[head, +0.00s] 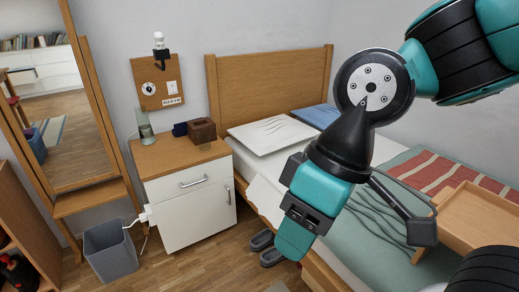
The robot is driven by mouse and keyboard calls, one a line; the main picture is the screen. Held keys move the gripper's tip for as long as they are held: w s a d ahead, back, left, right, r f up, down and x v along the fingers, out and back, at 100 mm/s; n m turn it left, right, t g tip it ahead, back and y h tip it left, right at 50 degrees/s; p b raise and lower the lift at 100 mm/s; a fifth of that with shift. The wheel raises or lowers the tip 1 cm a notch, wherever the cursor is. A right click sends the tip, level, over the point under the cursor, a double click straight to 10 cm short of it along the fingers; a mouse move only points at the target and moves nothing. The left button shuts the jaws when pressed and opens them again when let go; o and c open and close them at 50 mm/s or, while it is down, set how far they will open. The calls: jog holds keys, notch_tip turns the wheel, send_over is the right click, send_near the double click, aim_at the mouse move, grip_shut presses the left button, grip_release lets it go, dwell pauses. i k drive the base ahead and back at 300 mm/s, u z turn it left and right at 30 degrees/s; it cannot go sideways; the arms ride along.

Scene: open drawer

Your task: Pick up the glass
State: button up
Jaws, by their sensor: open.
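A small, translucent greenish glass (146,133) stands upright at the back left of the bedside cabinet's wooden top (160,158). It is small in the head view, and its inside cannot be made out. My gripper (357,237) is large in the foreground on the right, pointing down over the bed. It is open, with no object seen between its fingers. It is well to the right of the glass and apart from it. My gripper and arm hide part of the bed.
A brown box (202,131) and a dark blue item (180,129) share the cabinet top. A grey bin (110,252) stands left of the cabinet, below a mirror (60,110). A wooden tray (480,225) is at the right. Slippers (262,240) lie on the floor by the bed.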

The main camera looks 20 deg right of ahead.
aim_at(203, 138)
jog(key=u, duration=1)
jog(key=i, duration=1.9)
jog(key=z, duration=1.05)
jog(key=i, duration=0.65)
jog(key=z, duration=0.65)
